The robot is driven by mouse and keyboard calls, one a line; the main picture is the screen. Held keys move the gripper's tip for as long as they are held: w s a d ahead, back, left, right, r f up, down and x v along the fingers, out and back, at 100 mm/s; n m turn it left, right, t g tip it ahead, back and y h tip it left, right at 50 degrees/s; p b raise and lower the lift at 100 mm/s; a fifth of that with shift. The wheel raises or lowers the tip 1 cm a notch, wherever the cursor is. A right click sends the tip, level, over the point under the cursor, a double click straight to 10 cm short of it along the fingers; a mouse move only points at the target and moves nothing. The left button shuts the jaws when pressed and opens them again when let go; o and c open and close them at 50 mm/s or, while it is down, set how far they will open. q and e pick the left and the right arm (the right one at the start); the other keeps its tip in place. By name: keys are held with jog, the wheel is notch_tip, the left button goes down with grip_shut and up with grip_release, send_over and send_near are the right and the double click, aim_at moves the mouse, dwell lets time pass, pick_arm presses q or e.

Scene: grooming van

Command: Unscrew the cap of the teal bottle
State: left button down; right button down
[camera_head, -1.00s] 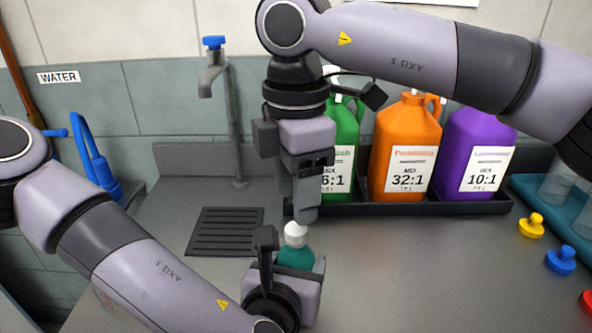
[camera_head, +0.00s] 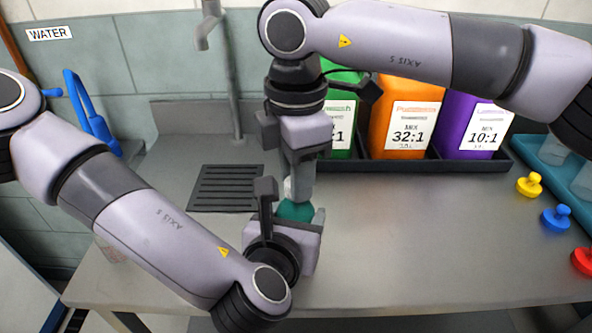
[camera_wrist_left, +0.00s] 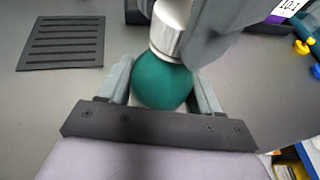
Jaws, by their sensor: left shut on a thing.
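The teal bottle (camera_head: 296,210) stands upright above the counter, and it also shows in the left wrist view (camera_wrist_left: 162,82). My left gripper (camera_head: 295,218) is shut on its body, with a finger on either side. The white cap (camera_head: 288,188) is on top of the bottle, and it shows more fully in the left wrist view (camera_wrist_left: 170,30). My right gripper (camera_head: 301,188) points down at the cap from above, its finger overlapping the cap's right side. Its other finger is hidden, so I cannot tell whether it grips the cap.
Green (camera_head: 342,125), orange (camera_head: 408,120) and purple (camera_head: 474,128) jugs stand in a dark tray (camera_head: 400,166) behind. A drain grate (camera_head: 226,188) lies left of the bottle. Yellow (camera_head: 529,184), blue (camera_head: 556,218) and red (camera_head: 583,261) knobbed pieces sit at right. The front right counter is clear.

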jog(key=n, duration=0.4)
jog(key=shift+n, duration=0.3)
jog(key=n, duration=0.7)
jog(key=shift+n, duration=0.4)
jog(key=n, duration=0.3)
jog(key=shift+r, duration=0.1)
jog(key=n, duration=0.4)
jog(key=shift+n, duration=0.4)
jog(key=n, duration=2.1)
jog(key=shift+n, duration=0.3)
jog(key=n, duration=1.2)
jog(key=shift+r+n, duration=0.1)
jog(key=shift+n, duration=0.2)
